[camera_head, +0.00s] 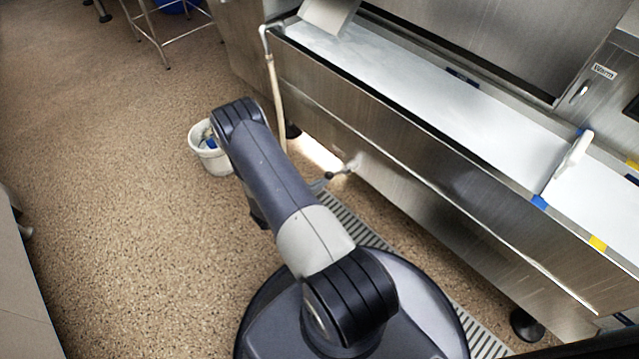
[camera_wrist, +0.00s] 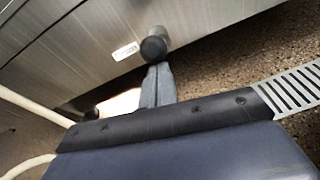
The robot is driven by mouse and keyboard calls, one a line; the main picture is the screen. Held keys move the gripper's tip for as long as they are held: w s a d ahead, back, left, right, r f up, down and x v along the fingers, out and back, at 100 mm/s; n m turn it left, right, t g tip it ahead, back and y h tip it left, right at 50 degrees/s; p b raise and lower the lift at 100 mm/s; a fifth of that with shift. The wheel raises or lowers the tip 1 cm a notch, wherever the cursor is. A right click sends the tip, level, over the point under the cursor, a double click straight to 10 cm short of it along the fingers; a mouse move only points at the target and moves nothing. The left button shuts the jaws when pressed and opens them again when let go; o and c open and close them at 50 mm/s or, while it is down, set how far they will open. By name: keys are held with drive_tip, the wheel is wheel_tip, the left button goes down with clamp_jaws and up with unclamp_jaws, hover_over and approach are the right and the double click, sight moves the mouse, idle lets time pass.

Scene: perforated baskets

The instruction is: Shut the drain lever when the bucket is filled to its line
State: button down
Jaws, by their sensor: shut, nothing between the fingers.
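A white bucket (camera_head: 211,158) stands on the floor left of my arm, partly hidden by it. Something blue shows inside; I cannot make out its line or water level. A small fitting with a pale pipe end (camera_head: 347,167) sticks out low from the steel machine. In the wrist view a dark round knob (camera_wrist: 153,48) is just beyond my gripper (camera_wrist: 158,68), whose fingers are shut together and empty. The fingertips are at the knob's lower edge; I cannot tell if they touch. I cannot tell whether this knob is the drain lever or how the lever is set.
The steel machine (camera_head: 430,180) runs along the right, with a pale pipe (camera_head: 275,95) hanging from its corner. A slotted floor drain (camera_head: 357,222) lies along its foot. A metal stool (camera_head: 165,35) stands at the back. Open floor lies on the left.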

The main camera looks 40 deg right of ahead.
drive_tip(key=shift+d+r+y+p, duration=0.3)
drive_tip(key=shift+r+y+p, duration=0.4)
drive_tip(key=shift+r+p, duration=0.15)
drive_tip(key=shift+d+r+y+p, duration=0.25)
drive_tip(key=shift+r+y+p, duration=0.45)
drive_tip(key=shift+r+p, duration=0.1)
drive_tip(key=shift+d+r+y+p, duration=0.3)
drive_tip(key=shift+d+r+y, duration=0.1)
drive_tip(key=shift+y, duration=0.3)
drive_tip(key=shift+w+d+r, duration=0.1)
drive_tip(key=shift+d+r, duration=0.2)
drive_tip(key=shift+r, duration=0.05)
drive_tip(key=a+f+b, duration=0.3)
drive_tip(key=p, duration=0.4)
approach(326, 175)
drive_tip(key=shift+w+a+r, duration=0.2)
drive_tip(key=shift+a, duration=0.45)
drive_tip(key=shift+w+a+r, duration=0.15)
drive_tip(key=shift+a+r, duration=0.05)
drive_tip(key=shift+a, duration=0.45)
idle(2.9)
